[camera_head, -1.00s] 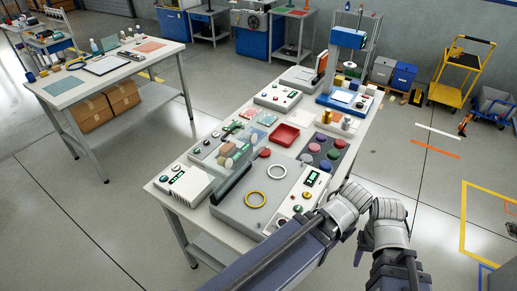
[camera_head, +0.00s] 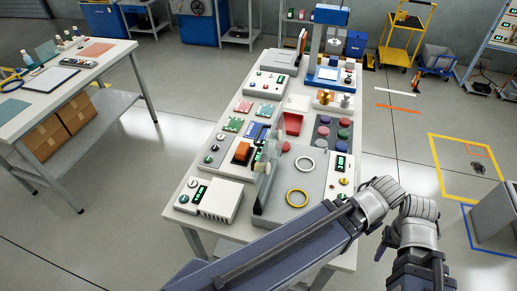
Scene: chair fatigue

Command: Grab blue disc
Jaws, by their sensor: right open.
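The tray lies on the right side of the worktable. My right gripper (camera_head: 384,250) is at the lower right, beyond the table's right edge, well below and apart from the disc. It is open. My arm partly hides its fingers. My left gripper is not in view.
A red tray (camera_head: 293,124) is beside the discs.

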